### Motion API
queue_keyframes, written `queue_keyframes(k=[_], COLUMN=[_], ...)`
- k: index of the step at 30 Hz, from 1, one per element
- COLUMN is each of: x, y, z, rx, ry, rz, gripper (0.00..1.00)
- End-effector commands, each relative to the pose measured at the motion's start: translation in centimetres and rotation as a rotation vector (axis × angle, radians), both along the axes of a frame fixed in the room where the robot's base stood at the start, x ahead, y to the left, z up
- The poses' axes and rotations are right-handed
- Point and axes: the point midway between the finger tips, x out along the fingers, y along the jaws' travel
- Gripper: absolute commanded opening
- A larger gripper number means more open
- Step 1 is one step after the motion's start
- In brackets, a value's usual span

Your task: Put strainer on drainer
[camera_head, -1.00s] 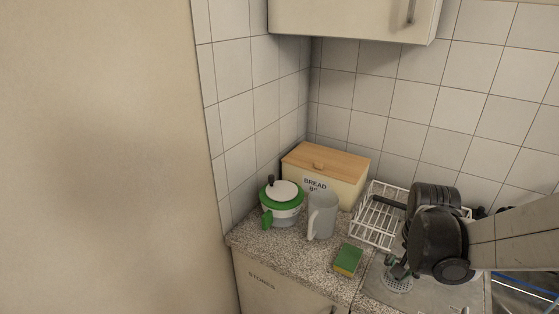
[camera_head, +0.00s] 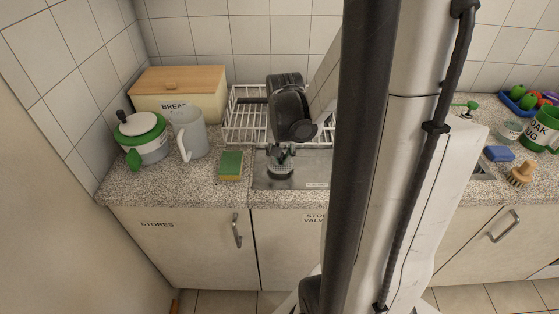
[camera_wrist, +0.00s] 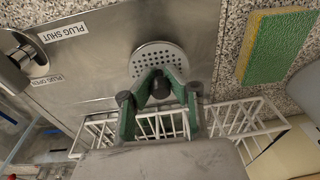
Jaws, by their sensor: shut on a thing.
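The strainer (camera_wrist: 158,62) is a round metal disc with holes. My gripper (camera_wrist: 158,93) has green fingers and is shut on the strainer's dark central knob in the wrist view. In the head view the strainer (camera_head: 280,171) hangs below my gripper (camera_head: 281,153), over or on the grey metal drainer (camera_head: 262,180). I cannot tell whether it touches the metal. The drainer's bare surface also shows in the wrist view (camera_wrist: 105,55). My dark wrist hides part of the drainer behind it.
A white wire rack (camera_head: 245,118) stands behind the drainer. A green and yellow sponge (camera_head: 230,166) lies just left of it. A grey jug (camera_head: 189,135), a green and white pot (camera_head: 143,137) and a bread bin (camera_head: 178,92) stand further left. My arm blocks the middle.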

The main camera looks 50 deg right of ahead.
Motion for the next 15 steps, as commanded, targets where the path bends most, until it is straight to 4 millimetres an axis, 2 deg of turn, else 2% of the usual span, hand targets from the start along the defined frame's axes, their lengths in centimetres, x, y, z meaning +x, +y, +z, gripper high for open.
queue_keyframes(k=[11, 12, 15], x=[-0.01, -0.01, -0.02], y=[0.01, 0.01, 0.01], z=[-0.38, -0.30, -0.24], rx=[0.000, 0.000, 0.000], ry=[0.000, 0.000, 0.000], rz=[0.000, 0.000, 0.000], gripper=[0.00, 0.15, 0.28])
